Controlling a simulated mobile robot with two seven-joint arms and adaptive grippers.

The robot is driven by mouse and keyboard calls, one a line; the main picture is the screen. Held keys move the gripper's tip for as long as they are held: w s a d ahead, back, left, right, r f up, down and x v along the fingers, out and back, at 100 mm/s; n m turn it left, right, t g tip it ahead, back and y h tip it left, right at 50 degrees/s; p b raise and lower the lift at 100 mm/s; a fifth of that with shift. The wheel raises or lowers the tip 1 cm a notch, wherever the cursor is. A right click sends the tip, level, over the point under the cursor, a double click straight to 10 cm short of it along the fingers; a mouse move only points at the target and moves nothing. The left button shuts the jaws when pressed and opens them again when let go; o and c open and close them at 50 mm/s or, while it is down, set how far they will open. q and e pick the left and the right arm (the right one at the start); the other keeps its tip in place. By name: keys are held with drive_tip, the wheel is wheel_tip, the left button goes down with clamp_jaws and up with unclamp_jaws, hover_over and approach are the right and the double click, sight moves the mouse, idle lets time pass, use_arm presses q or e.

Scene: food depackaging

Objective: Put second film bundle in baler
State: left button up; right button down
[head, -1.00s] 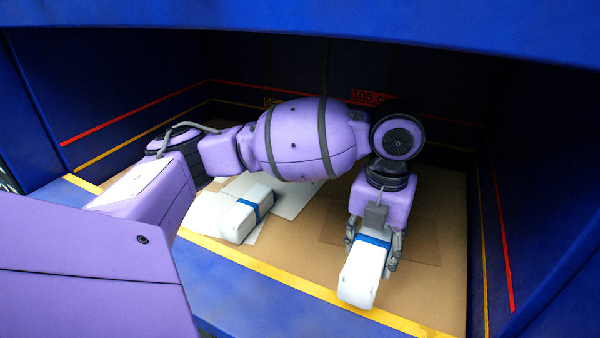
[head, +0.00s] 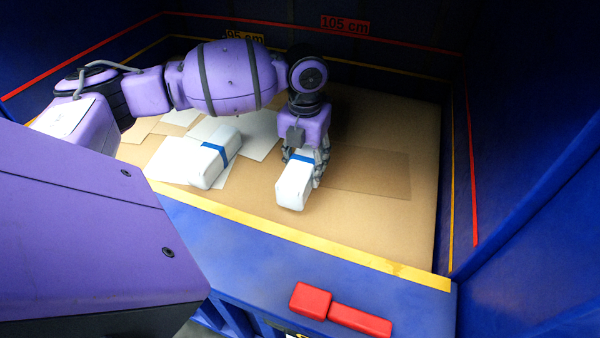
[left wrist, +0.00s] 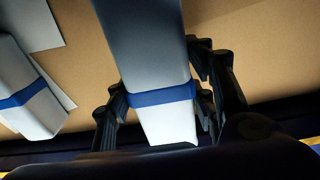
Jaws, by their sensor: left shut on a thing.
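A white film bundle with a blue band (head: 295,184) is held by my left gripper (head: 305,160), whose fingers are shut around its sides. The held bundle also shows in the left wrist view (left wrist: 160,60), between the dark fingers (left wrist: 163,100). It is inside the blue baler (head: 300,240), over the cardboard floor; I cannot tell whether it touches the floor. Another white bundle with a blue band (head: 207,167) lies on the floor to the left, apart from the held one, and shows at the left edge in the wrist view (left wrist: 28,95). My right gripper is not in view.
Flat white sheets (head: 255,140) lie around the left bundle. The cardboard floor (head: 400,230) is clear on the right. A yellow-marked front edge (head: 330,250) borders the opening. A red latch-like piece (head: 340,312) sits on the outer front. Blue walls enclose the sides and back.

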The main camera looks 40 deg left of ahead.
sight(300, 155)
use_arm(q)
drive_tip(key=shift+a+f, duration=0.35)
drive_tip(key=shift+f, duration=0.05)
drive_tip(key=shift+w+a+f, duration=0.1)
drive_tip(key=shift+a+f, duration=0.05)
drive_tip(key=shift+f, duration=0.8)
drive_tip(key=shift+w+a+f, duration=0.1)
drive_tip(key=shift+a+f, duration=0.05)
drive_tip(key=shift+f, duration=0.75)
drive_tip(key=shift+f, duration=0.2)
drive_tip(key=o, duration=1.2)
drive_tip(key=shift+r, duration=0.15)
wheel_tip(300, 155, up, 12)
drive_tip(key=shift+s+r, duration=0.1)
